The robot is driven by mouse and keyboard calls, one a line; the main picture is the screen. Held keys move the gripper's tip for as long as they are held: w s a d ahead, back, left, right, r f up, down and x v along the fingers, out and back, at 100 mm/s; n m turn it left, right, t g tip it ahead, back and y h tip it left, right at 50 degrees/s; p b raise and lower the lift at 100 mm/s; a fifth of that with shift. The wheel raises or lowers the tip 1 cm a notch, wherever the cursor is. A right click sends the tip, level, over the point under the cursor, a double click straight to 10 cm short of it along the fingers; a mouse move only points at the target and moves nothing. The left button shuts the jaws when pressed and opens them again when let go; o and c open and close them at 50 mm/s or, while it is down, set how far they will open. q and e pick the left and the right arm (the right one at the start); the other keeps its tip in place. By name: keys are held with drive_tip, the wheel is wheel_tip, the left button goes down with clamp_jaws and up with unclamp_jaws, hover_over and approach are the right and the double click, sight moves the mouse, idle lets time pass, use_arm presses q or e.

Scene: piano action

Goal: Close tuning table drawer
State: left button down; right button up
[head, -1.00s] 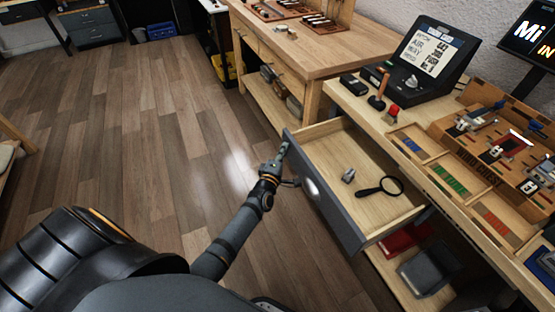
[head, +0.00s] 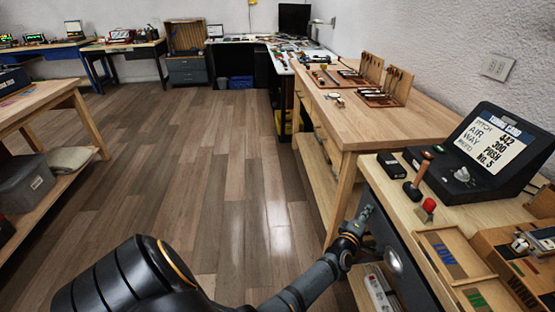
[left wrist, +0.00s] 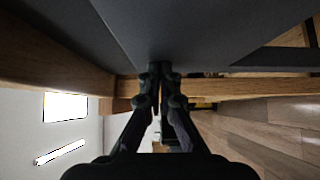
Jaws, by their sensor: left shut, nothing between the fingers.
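The tuning table (head: 375,180) stands at the right, with its wooden top carrying a screen unit and colored trays. Its drawer has a dark grey front (head: 400,240) with a round pale knob (head: 394,260). The front sits at the table's edge, and no drawer interior shows. My left gripper (head: 366,213) is shut and empty at the far end of the drawer front. In the left wrist view its fingertips (left wrist: 159,72) are close against the grey panel (left wrist: 190,30); whether they touch is unclear. My right gripper is not in view.
A wooden workbench (head: 370,125) with tool racks stands just beyond the tuning table. A joystick (head: 418,180) and a red knob (head: 429,206) stand near the table's edge. A power strip (head: 380,292) lies below the drawer. The wood floor (head: 200,180) at left is clear.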

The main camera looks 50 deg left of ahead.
use_arm(q)
drive_tip(key=shift+w+d+r, duration=0.25)
drive_tip(key=shift+w+d, duration=0.2)
drive_tip(key=shift+w, duration=0.15)
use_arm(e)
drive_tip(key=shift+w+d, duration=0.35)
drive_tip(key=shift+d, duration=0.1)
use_arm(q)
drive_tip(key=shift+r, duration=0.1)
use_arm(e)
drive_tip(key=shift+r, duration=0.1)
